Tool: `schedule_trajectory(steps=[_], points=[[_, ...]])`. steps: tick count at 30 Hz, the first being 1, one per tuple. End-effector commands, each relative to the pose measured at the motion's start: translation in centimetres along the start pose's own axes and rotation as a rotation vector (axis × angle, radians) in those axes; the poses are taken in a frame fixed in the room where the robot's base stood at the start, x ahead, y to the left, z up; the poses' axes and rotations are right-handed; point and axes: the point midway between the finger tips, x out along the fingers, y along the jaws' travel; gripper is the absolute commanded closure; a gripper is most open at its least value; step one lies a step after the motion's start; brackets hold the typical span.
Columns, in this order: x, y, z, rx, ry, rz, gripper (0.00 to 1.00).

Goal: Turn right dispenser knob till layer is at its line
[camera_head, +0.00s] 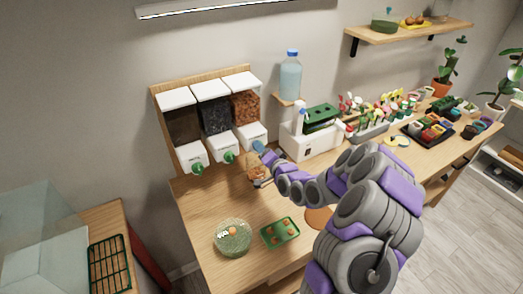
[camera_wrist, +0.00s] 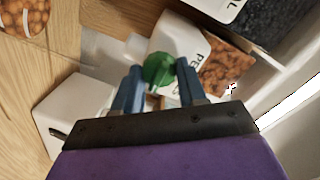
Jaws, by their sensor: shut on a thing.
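The right dispenser (camera_head: 246,104) holds reddish-brown pellets and has a white lower housing; it also shows in the wrist view (camera_wrist: 205,50), with partly hidden lettering. My gripper (camera_head: 262,150) is at the front of this housing. In the wrist view my gripper's blue fingers (camera_wrist: 159,82) are shut on the green knob (camera_wrist: 158,68), one on each side. The arm hides the knob in the head view. A clear vessel (camera_head: 256,173) with brown pellets stands below the dispenser, partly behind my gripper. I cannot make out its line or the layer's level.
Two other dispensers, one brown-filled (camera_head: 183,125) and one dark-filled (camera_head: 214,115), stand left. A white box (camera_head: 300,145) stands close on the right. A glass bowl (camera_head: 233,240) and green tray (camera_head: 268,240) lie in front on the wooden table.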

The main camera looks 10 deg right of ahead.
Motion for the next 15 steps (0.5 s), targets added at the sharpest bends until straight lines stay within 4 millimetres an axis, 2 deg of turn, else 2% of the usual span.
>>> schedule_trajectory(steps=[7,8,15], points=[[0.00,0.13,-0.11,0.000,0.002,0.003,0.89],[0.00,0.13,-0.11,0.000,0.002,0.003,0.58],[-0.08,0.04,-0.08,-0.001,0.002,0.001,0.35]])
